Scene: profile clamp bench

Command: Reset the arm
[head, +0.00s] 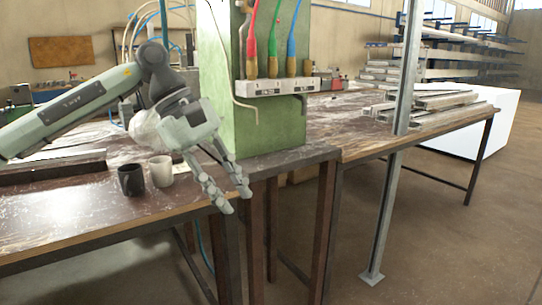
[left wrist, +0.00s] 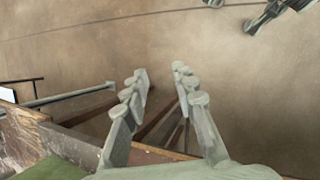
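My left gripper (head: 232,200) hangs at the front edge of the bench (head: 75,220), its fingers pointing down and to the right. Its fingers are apart with nothing between them; the left wrist view shows the same empty gap (left wrist: 160,76) above the floor. What looks like my right gripper (left wrist: 258,22) shows small at the top right of the left wrist view, too small to tell its opening. A black mug (head: 131,180) and a cream mug (head: 161,171) stand side by side on the bench, left of my left gripper.
A green column (head: 270,125) with red, green and blue cables stands right behind my left gripper. A metal post (head: 393,150) rises from the floor further right. Metal profiles (head: 435,103) lie on the right bench. The floor (head: 450,250) at the front right is clear.

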